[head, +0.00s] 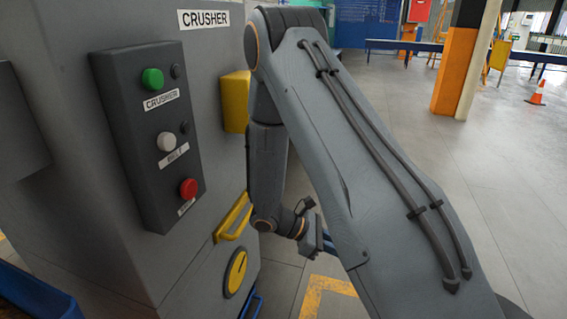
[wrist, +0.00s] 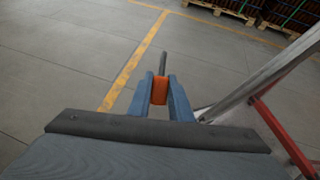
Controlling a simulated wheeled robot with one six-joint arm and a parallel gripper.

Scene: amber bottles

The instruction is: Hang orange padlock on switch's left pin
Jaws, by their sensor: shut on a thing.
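The orange padlock (wrist: 160,92) is held between the blue fingers of my gripper (wrist: 160,88) in the wrist view. Its dark grey shackle points up and away from the fingers. In the head view, only a bit of blue finger shows beside my arm, and the padlock is hidden. A round yellow disc with a dark bar (head: 236,272), which looks like the switch, sits low on the grey crusher cabinet, left of my gripper. I cannot make out its left pin. The switch does not show in the wrist view.
The cabinet carries a dark button box (head: 150,135), a yellow handle (head: 232,219) and a yellow box (head: 236,101). A blue bin (head: 35,292) is at lower left. In the wrist view, a grey post (wrist: 265,75) and red bar (wrist: 283,138) stand at right; open floor lies ahead.

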